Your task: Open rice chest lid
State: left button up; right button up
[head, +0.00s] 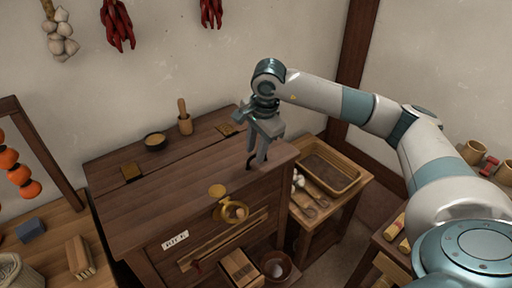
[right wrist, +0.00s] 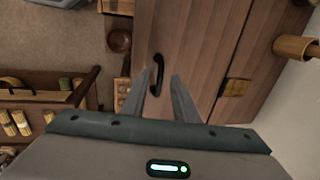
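The rice chest (head: 140,240) is dark wood with a paper label reading RICE on its front. Its broad lid (head: 180,185) lies flat and closed, with a brass hinge plate (head: 131,171) at the back left. Contact cannot be told. My left gripper is out of view.
A side table with a wooden tray (head: 330,168) and scoops adjoins on the right. Below the chest front are a box (head: 240,268) and a bowl (head: 276,266).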

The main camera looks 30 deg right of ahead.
grip_shut()
dwell(1.4)
